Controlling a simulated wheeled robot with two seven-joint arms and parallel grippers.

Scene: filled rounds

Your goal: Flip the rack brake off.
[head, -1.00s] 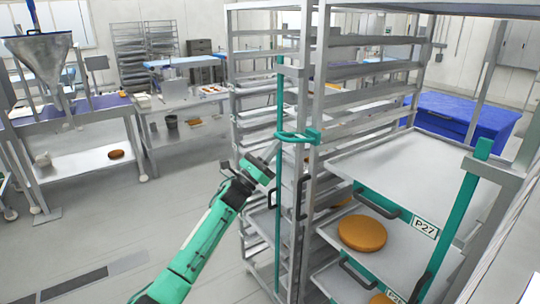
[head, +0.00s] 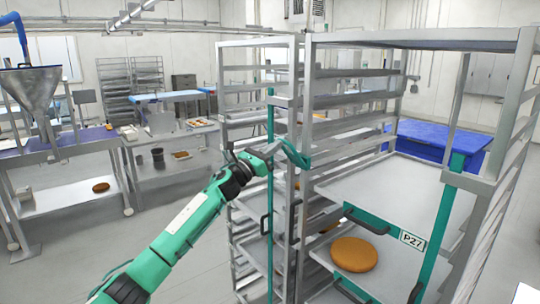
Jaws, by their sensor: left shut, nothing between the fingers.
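The tall metal rack (head: 420,42) stands at the centre and right, with trays on its lower levels. A teal lever (head: 295,154) sits on its front post beside a vertical teal rod (head: 270,205). It appears to be the brake part, though no label on it can be read. The lever slants down to the right. My left gripper (head: 272,151) is shut and empty, with its tip at the lever's left end. I cannot tell whether they touch. My right gripper is out of view.
A tray marked P27 (head: 412,240) sits in the rack, and a round brown loaf (head: 354,254) lies on a tray below. A second teal upright (head: 437,225) is at right. A blue bin (head: 440,142) stands behind.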

